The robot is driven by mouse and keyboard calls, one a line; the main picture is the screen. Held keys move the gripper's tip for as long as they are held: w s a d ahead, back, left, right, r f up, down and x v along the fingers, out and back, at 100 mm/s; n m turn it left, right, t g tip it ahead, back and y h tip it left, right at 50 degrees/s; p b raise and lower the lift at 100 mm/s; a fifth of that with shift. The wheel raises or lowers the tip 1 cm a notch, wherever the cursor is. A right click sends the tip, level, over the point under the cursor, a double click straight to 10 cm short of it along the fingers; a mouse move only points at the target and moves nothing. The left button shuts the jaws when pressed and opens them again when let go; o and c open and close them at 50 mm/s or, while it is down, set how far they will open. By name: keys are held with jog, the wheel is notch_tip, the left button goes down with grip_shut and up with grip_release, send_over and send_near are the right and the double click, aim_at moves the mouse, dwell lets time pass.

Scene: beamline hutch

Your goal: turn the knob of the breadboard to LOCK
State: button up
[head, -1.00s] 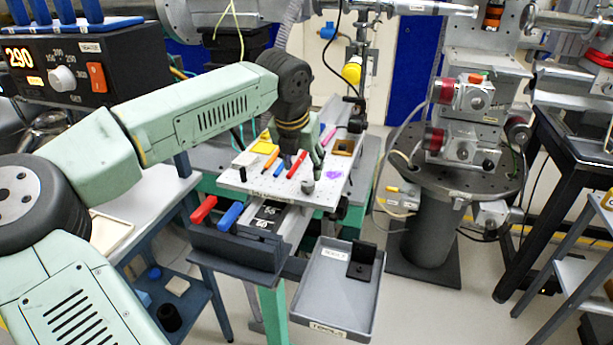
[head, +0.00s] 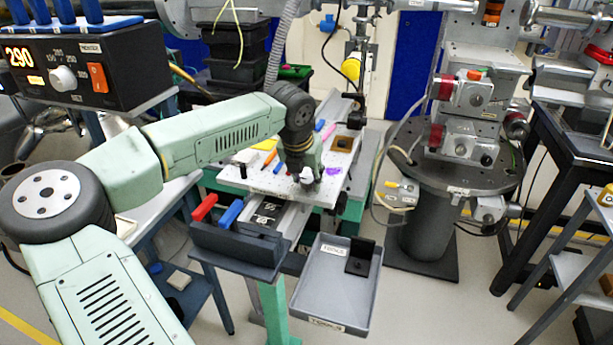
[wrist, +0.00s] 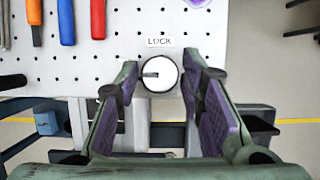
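The breadboard (head: 262,183) is a white perforated plate on a stand, and it fills the upper part of the wrist view (wrist: 110,62). Its knob (wrist: 160,74) is round and white, near the plate's front edge. A dark mark on the knob points left. The LOCK label (wrist: 160,41) is just above the knob in the wrist view. My gripper (wrist: 162,80) is open, with one finger on each side of the knob. A small gap shows on both sides; contact is not visible. In the head view my gripper (head: 305,172) hides most of the knob.
Screwdriver-like tools with orange, blue (wrist: 66,22) and red (wrist: 98,18) handles lie on the plate beyond the knob. Red and blue handles (head: 229,213) stand in a dark rack in front. A grey tray (head: 315,310) is at the front right.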

jog(key=c, duration=0.7)
jog(key=shift+c, duration=0.2)
jog(key=shift+m, duration=0.4)
grip_shut()
jog(key=shift+a+m+h+b, duration=0.1)
jog(key=shift+m+h+b, duration=0.35)
jog(key=shift+m, duration=0.45)
grip_release()
jog(key=m+g+h, duration=0.1)
jog(key=m, duration=0.2)
jog(key=shift+w+m, duration=0.1)
jog(key=shift+m, duration=0.2)
jog(key=m+g+p, duration=0.1)
jog(key=m, duration=0.2)
jog(key=m+g+h, duration=0.1)
jog(key=m, duration=0.2)
jog(key=shift+w+a+r+g+p, duration=0.1)
jog(key=shift+w+g+p, duration=0.05)
jog(key=shift+g+p, duration=0.2)
grip_shut()
jog(key=m+g+p, duration=0.1)
jog(key=m, duration=0.2)
jog(key=m+g+p, duration=0.1)
jog(key=m, duration=0.1)
jog(key=shift+w+m, duration=0.1)
jog(key=shift+m, duration=0.3)
grip_release()
